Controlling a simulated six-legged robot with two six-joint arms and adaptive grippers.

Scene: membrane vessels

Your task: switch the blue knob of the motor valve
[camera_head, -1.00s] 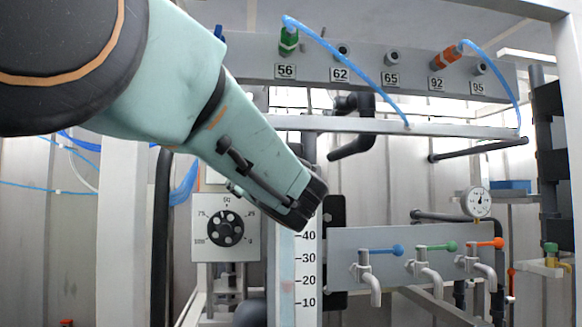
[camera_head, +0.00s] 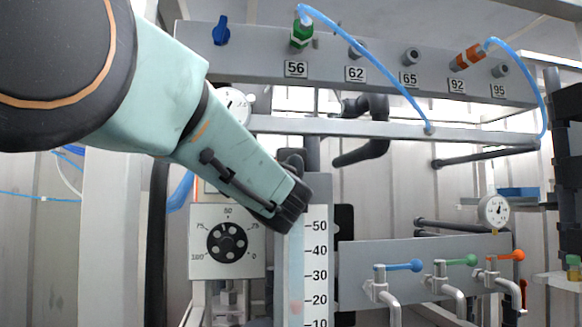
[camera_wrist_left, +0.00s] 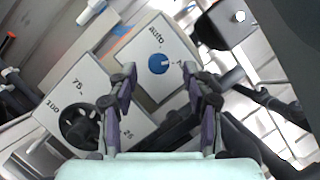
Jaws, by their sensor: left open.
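In the left wrist view, the blue knob (camera_wrist_left: 159,64) sits on a light grey panel (camera_wrist_left: 136,52) with the word "auto" beside it. My left gripper (camera_wrist_left: 158,92) is open there, its two dark and purple fingers apart. The knob shows between and beyond the fingertips, and nothing is held. In the head view my left arm comes in from the left, and its gripper end (camera_head: 293,205) points down and right. The blue knob is hidden behind my arm in that view. The right gripper is not seen.
A dial box with a black handwheel (camera_head: 228,243) stands below my left arm; the wheel also shows in the wrist view (camera_wrist_left: 80,128). A level scale (camera_head: 316,270) stands right of it. Blue, green and orange taps are at right. A numbered port rail (camera_head: 330,62) crosses above.

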